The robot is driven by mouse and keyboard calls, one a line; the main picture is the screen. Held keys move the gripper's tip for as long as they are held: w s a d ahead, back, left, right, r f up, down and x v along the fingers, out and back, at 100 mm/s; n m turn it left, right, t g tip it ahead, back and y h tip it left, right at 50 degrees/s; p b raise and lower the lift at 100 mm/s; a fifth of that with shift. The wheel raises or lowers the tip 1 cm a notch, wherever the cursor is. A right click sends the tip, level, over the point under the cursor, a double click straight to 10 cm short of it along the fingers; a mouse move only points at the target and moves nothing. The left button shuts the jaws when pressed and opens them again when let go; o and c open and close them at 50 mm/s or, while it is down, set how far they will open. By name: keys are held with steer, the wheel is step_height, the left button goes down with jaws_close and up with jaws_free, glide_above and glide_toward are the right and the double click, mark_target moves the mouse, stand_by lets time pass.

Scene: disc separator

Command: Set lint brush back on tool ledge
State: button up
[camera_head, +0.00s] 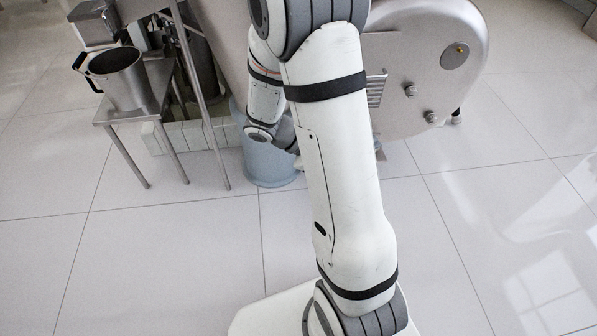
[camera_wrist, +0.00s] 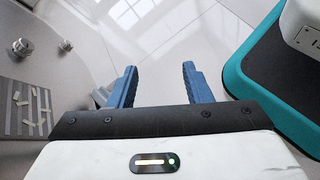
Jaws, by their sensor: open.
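My gripper (camera_wrist: 160,78) shows in the wrist view with its two blue fingers spread apart and nothing between them. Shiny floor tiles lie beyond the fingertips. In the head view my arm hides the gripper's fingers. I see no lint brush in either view. I cannot make out a tool ledge for certain in either view.
In the head view a rounded grey metal machine (camera_head: 425,60) stands behind my arm. A pale blue bucket (camera_head: 268,168) stands on the floor beside it. A steel pot (camera_head: 122,80) sits on a small metal stand (camera_head: 112,112) at left. The right-hand floor is clear.

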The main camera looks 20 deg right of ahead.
steer(key=s+a+r+m+t+y, duration=0.3)
steer(key=a+r+m+y, duration=0.1)
steer(key=a+y, duration=0.1)
steer(key=s+a+r+m+t+y, duration=0.3)
steer(key=a+r+y, duration=0.2)
steer(key=a, duration=0.3)
steer(key=shift+s+a+r+m, duration=0.2)
steer(key=shift+s+m, duration=0.2)
